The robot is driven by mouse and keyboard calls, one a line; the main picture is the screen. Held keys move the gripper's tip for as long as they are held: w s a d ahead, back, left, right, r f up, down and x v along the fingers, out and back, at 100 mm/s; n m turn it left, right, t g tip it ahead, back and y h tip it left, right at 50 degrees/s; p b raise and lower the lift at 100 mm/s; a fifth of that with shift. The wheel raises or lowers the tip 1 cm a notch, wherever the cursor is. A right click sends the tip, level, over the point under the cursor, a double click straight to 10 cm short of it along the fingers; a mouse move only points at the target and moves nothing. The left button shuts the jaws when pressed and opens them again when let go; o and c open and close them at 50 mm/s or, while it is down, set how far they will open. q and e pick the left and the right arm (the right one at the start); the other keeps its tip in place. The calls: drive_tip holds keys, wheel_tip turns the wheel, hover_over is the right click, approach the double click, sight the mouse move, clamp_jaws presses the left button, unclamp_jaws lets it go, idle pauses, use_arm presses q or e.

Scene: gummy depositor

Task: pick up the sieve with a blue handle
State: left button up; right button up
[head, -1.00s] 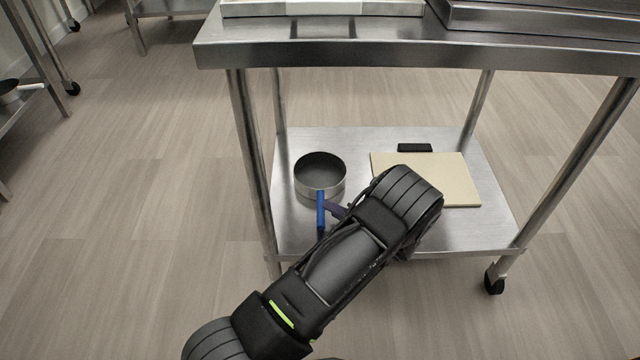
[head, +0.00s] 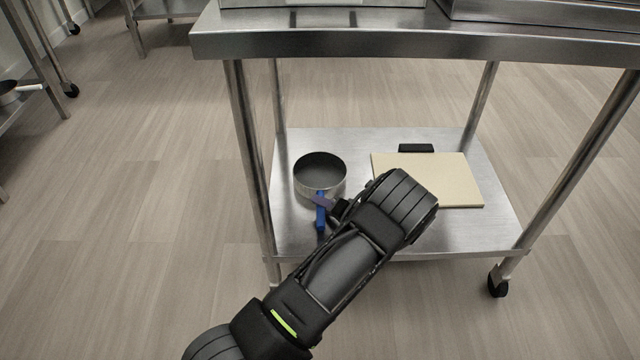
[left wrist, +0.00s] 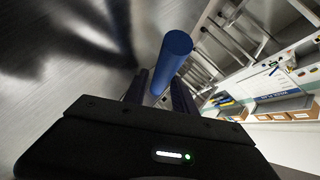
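The sieve (head: 309,184) is a round grey metal pan with a blue handle (head: 320,218) that points toward me. It sits on the lower shelf of the steel table, at the left. My left gripper (head: 328,203) is at the handle, and one finger crosses over it in the head view. In the left wrist view the blue handle (left wrist: 172,62) runs between the two dark fingers, close to both. I cannot tell whether the fingers press on it. The wrist and forearm hide part of the shelf. My right gripper is not in view.
The lower shelf (head: 450,233) also holds a beige board (head: 440,180) and a small black block (head: 416,148) to the right.

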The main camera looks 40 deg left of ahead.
use_arm(q)
drive_tip(key=shift+c, duration=0.3)
clamp_jaws()
idle(1.1)
